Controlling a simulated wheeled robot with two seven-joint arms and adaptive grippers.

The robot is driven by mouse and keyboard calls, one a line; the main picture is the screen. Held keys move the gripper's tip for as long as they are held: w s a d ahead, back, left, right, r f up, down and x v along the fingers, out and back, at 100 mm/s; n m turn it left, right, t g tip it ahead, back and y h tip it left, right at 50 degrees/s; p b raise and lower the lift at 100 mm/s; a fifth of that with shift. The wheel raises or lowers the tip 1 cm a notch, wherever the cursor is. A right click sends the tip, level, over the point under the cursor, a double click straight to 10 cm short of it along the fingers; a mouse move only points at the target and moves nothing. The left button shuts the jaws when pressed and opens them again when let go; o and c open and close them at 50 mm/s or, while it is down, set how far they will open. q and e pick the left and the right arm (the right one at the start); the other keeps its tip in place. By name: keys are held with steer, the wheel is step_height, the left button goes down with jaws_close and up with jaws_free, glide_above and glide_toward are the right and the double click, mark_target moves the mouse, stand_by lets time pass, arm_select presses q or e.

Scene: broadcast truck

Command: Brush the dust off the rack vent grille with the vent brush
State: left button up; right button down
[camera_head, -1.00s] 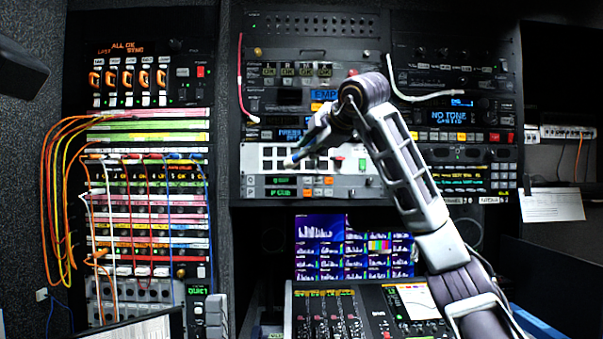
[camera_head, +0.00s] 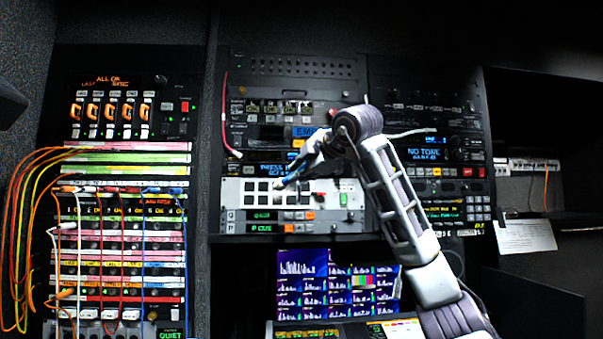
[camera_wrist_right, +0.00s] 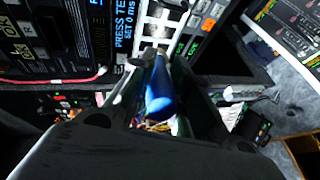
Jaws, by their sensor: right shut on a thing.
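My right gripper (camera_head: 314,152) is in front of this rack, shut on the vent brush (camera_head: 296,175). The brush slants down and left, with its tip over the pale panel; I cannot tell whether it touches. The blue handle (camera_wrist_right: 160,92) shows large in the right wrist view, pointing toward the panel. Dust is too small to make out. My left gripper is not in view.
A patch bay (camera_head: 130,215) with looped orange, red and blue cables stands at left. Monitors (camera_head: 300,285) and a console (camera_head: 320,329) sit below. A paper sheet (camera_head: 525,236) hangs at right.

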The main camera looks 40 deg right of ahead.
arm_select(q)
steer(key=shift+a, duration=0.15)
arm_select(e)
steer(key=shift+w+d, duration=0.1)
steer(key=shift+w, duration=0.05)
steer(key=shift+w, duration=0.15)
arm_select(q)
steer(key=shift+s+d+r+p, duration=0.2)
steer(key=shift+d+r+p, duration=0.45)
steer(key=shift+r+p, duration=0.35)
arm_select(e)
steer(key=shift+w+d, duration=0.5)
steer(key=shift+w, duration=0.25)
steer(key=shift+w+d, duration=0.45)
steer(key=shift+w, duration=0.3)
steer(key=shift+w+d, duration=0.5)
steer(key=shift+w, duration=0.25)
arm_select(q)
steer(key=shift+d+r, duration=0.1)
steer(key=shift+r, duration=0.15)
arm_select(e)
steer(key=shift+w+d, duration=0.3)
steer(key=shift+w, duration=0.15)
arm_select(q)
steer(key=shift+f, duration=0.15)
arm_select(e)
steer(key=shift+f, duration=0.15)
